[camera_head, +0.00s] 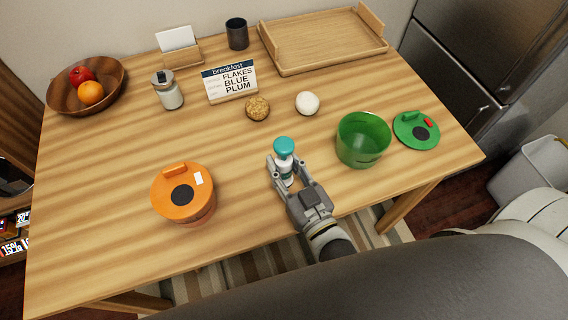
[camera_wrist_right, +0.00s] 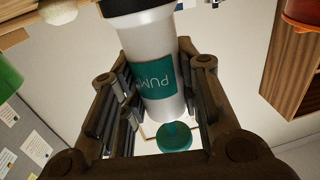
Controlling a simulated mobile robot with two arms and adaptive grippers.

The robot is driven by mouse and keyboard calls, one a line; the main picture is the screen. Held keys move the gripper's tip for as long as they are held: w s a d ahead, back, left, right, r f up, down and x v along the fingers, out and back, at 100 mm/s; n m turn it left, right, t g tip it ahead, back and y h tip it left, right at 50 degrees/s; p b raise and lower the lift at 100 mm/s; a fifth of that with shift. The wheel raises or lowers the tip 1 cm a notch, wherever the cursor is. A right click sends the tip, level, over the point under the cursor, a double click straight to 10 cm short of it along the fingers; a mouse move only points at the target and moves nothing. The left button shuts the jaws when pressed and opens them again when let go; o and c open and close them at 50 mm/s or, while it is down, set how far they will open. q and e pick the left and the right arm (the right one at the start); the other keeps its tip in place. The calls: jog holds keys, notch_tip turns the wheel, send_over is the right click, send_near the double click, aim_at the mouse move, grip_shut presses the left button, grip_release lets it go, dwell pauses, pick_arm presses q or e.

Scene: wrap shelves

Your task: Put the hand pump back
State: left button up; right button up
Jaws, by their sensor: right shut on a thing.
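The hand pump (camera_head: 284,164), white with a teal top, is between the fingers of my right gripper (camera_head: 285,173) near the front of the table. In the right wrist view the pump (camera_wrist_right: 150,72) shows a teal label reading PUMP and a black end, and the fingers are closed against its sides. My left gripper is not in view. An open green canister (camera_head: 362,152) stands right of the pump, with its green lid (camera_head: 416,131) lying beside it. An orange canister (camera_head: 190,210) with its orange lid on stands to the left.
A breakfast sign (camera_head: 232,83), a cookie-like ball (camera_head: 257,108) and a white egg-like ball (camera_head: 307,103) sit behind the pump.

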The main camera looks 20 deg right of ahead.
jog(key=shift+s+f, duration=0.2)
jog(key=shift+f, duration=0.4)
jog(key=o, duration=1.1)
jog(key=shift+f, duration=0.2)
jog(key=shift+o, duration=0.2)
jog(key=shift+r, duration=0.6)
jog(key=shift+s+f, duration=0.2)
jog(key=shift+s, duration=0.05)
jog(key=s+d+r+b, duration=0.1)
jog(key=s+d, duration=0.1)
jog(key=s, duration=0.9)
